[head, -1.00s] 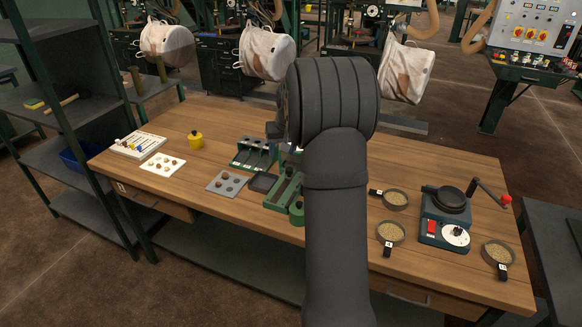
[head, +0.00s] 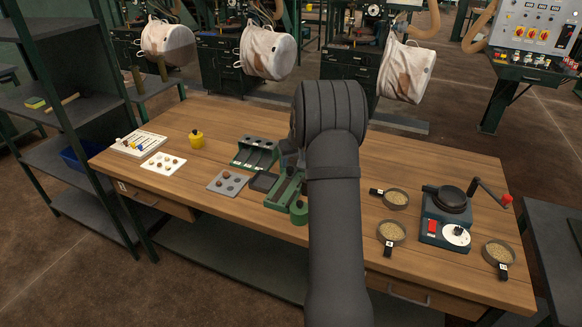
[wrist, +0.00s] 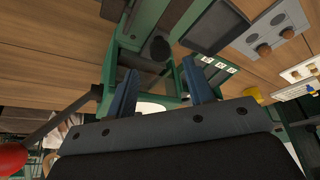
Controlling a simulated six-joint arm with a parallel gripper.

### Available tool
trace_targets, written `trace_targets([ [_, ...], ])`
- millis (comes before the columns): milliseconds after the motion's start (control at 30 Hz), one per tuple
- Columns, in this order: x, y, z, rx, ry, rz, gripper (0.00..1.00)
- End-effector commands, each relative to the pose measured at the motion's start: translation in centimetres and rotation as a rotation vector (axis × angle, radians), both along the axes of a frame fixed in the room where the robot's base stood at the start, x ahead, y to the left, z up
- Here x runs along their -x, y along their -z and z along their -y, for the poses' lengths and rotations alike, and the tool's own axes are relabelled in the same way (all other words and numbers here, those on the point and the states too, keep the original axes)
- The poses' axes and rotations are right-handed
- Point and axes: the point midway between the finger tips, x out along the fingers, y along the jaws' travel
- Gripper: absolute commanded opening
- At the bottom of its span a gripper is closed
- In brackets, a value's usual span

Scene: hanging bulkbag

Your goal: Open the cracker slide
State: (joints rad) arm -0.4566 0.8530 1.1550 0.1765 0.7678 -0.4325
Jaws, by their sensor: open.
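A green device (head: 284,189), which looks like the cracker, stands mid-table in the head view, partly hidden by my arm. In the wrist view its green frame (wrist: 148,20) lies just beyond my gripper (wrist: 162,78). A dark round knob (wrist: 160,48) on it shows between and beyond the two blue fingers. The fingers are apart with nothing clearly held between them. I cannot tell which part is the slide or how far it is open. In the head view my arm hides most of my gripper.
A grey tray with round pockets (head: 227,182) and a small dark tray (head: 263,182) sit left of the device. A green rack (head: 254,153) stands behind. In the wrist view, a dark rod with a red ball (wrist: 10,158) is at the left edge.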

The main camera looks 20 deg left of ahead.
Motion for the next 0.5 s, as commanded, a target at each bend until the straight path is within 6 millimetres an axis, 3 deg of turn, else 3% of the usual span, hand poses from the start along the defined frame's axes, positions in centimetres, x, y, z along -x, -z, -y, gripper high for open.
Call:
trace_targets([
  [200, -0.9, 3.2, -0.9, 0.001, 0.001, -0.002, 0.48],
  [500, -1.3, 4.4, -1.3, 0.0, 0.001, 0.001, 0.48],
])
